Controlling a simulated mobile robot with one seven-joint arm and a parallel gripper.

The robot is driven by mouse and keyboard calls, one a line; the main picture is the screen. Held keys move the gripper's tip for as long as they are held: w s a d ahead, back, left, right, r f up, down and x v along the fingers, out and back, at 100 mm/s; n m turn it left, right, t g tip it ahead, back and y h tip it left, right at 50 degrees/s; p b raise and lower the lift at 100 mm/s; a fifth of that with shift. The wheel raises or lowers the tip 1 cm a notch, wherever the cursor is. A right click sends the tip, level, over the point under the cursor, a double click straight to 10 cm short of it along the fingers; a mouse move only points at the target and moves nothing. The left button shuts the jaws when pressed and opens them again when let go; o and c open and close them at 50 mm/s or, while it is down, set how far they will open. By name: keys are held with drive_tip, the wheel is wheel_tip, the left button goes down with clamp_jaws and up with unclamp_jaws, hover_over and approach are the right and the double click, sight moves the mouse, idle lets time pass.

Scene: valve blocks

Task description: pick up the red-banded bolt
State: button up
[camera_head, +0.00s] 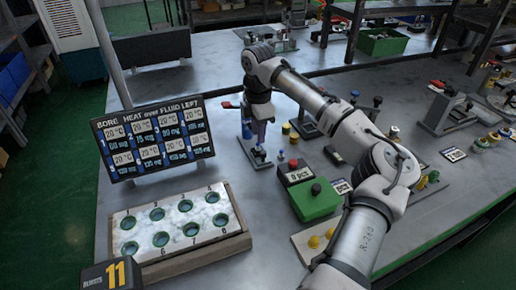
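My gripper (259,153) points down over the table left of the middle, at the end of the white arm. Its fingers are small and dark here, and I cannot tell whether they are open or hold something. One may be the red-banded bolt, but a red band cannot be made out at this size. A red part (230,105) sticks out left of my wrist.
A valve block (172,222) with numbered round bores lies in a wooden frame at front left. A display board (152,138) stands behind it. A green box (314,200) with a black knob is right of the gripper. Fixtures crowd the right; bare table lies between block and gripper.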

sight(258, 148)
drive_tip(key=shift+s+f+p, duration=0.1)
drive_tip(key=shift+f+p, duration=0.35)
drive_tip(key=shift+f, duration=1.8)
clamp_jaws()
drive_tip(key=shift+r, duration=0.1)
